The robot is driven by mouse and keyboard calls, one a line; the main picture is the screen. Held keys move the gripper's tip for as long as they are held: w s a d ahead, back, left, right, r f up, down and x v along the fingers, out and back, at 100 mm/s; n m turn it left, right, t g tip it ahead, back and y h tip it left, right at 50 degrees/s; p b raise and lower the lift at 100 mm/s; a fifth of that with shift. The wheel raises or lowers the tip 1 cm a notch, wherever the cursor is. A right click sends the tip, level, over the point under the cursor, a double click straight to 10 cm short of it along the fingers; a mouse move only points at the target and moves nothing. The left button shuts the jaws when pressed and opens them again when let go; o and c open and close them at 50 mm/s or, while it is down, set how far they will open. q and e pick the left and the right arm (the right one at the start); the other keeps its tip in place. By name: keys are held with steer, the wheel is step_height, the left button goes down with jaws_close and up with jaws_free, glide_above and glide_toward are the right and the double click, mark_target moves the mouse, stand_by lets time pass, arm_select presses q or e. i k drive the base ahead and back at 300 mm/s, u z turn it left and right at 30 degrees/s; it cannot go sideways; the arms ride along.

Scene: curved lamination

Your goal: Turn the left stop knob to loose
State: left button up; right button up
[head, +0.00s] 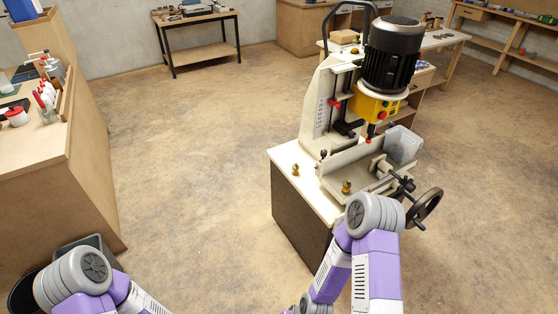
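A mortising-type machine with a black motor (392,52) and a pale body stands right of centre on a cabinet. Two small brass-coloured knobs show at its front: a left one (296,170) on the pale top and a right one (346,187) near the table's front. The left one seems to be the left stop knob, but it is too small to tell whether it is tight or loose. My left arm is at the lower left and my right arm at the bottom centre, in front of the machine. Neither gripper shows.
A black handwheel (425,208) sticks out at the machine's right. A wooden bench (60,190) with bottles and tools stands at the left. The floor (200,150) between bench and machine is clear.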

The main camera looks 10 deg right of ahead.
mark_target(323, 152)
steer(key=u, duration=0.65)
steer(key=i, duration=1.45)
steer(key=z, duration=0.8)
